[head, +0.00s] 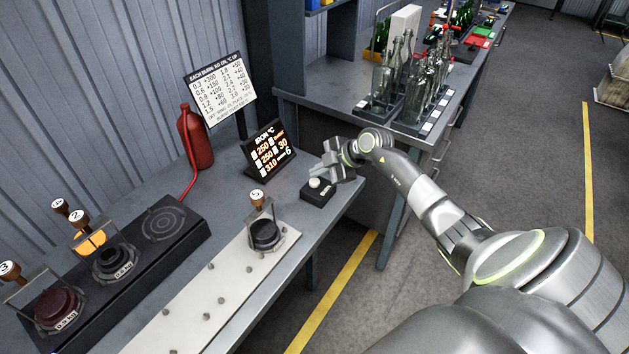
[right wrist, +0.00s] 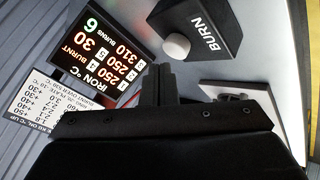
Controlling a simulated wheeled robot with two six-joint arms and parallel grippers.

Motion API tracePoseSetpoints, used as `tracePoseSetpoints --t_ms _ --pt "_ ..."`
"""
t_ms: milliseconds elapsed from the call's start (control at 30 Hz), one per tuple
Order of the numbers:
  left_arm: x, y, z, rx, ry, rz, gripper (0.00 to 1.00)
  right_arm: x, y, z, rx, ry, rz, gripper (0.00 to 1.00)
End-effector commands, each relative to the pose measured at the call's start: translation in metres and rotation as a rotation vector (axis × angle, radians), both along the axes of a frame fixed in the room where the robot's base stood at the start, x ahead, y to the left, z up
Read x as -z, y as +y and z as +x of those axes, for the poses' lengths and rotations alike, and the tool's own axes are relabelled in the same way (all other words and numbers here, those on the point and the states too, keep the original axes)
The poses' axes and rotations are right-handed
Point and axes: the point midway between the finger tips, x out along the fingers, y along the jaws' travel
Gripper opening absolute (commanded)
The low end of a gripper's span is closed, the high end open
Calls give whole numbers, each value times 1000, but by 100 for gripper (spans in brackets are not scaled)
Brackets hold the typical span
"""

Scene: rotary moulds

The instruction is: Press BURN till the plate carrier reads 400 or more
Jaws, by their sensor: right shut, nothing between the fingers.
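The BURN button is a pale round knob (head: 314,183) on a small black box (head: 318,196) near the bench's right end. In the right wrist view the knob (right wrist: 177,47) and the word BURN show clearly. My right gripper (head: 322,172) is shut and empty, its tips close to the knob; in the right wrist view the fingertips (right wrist: 160,72) are just beside it, and contact cannot be told. The black display (head: 268,148) is headed IRON °C and reads 250, 250 and 310, with 30 and 6 beside them. My left gripper is not in view.
A burn chart (head: 220,88) stands behind the display, with a red bottle (head: 196,138) beside it. An iron (head: 266,235) with a wooden handle stands on a white strip (head: 180,310). Two more irons stand on a black hob (head: 150,245). Glass bottles (head: 415,90) stand on the farther bench.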

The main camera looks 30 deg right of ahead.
Motion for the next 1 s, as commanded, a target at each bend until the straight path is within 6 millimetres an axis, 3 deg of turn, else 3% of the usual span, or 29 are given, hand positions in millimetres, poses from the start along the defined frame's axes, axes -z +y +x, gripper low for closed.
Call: tracePoseSetpoints --t_ms 1000 --pt "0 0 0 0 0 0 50 12 0 0 1 0 1 0"
